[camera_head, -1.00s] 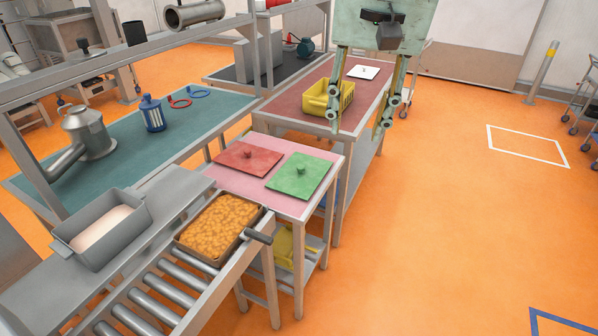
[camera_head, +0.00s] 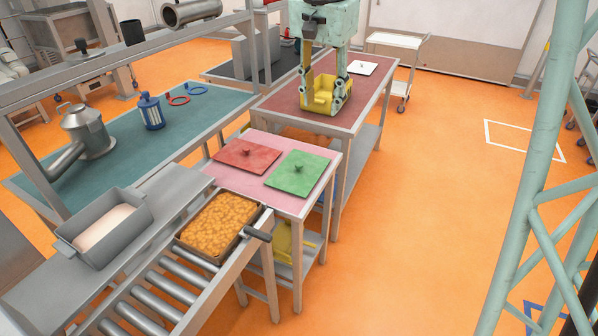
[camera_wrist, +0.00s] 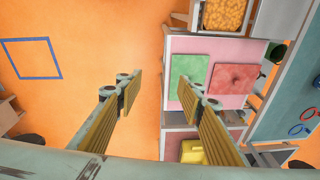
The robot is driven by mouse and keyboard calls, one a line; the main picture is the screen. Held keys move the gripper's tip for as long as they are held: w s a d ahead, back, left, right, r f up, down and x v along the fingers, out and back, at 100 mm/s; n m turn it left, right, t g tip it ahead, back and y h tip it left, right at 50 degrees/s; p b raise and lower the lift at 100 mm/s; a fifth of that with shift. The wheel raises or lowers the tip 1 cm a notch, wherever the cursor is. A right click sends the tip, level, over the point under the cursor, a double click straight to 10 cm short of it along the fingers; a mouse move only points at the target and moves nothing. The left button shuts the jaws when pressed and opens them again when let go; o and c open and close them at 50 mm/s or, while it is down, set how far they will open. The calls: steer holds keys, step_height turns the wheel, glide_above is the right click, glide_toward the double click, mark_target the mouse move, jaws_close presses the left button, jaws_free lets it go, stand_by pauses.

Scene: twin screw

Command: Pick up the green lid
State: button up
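The green lid (camera_head: 304,180) is a flat square plate with a small knob. It lies on the pink-topped table (camera_head: 262,193), to the right of a red lid. Nothing is held.
The red lid (camera_head: 246,155) lies beside the green one. A tray of orange-brown pieces (camera_head: 219,224) sits on the roller conveyor in front. The yellow bin (camera_head: 322,94) and a white lid (camera_head: 362,68) stand on the dark red table behind. Open floor lies to the right.

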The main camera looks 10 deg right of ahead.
steer(key=w+a+f+m+g+h+p, duration=0.1)
steer(key=w+f+m+p, duration=0.3)
steer(key=w+f, duration=2.2)
steer(key=shift+w+a+f+m+g, duration=0.3)
steer(key=shift+w+a+m, duration=0.35)
steer(key=shift+m, duration=1.15)
steer(key=shift+d+f, duration=0.1)
steer(key=shift+f, duration=0.05)
glide_above(299, 164)
steer(key=a, duration=0.1)
step_height(299, 164, down, 8)
steer(key=shift+f+p, duration=0.1)
steer(key=shift+p, duration=0.3)
steer(key=shift+f, duration=0.15)
steer(key=shift+s+d+f+p, duration=0.1)
steer(key=shift+d+f+p, duration=0.1)
steer(key=shift+f, duration=1.05)
steer(key=shift+d+f+p, duration=0.15)
steer(key=shift+f, duration=1.05)
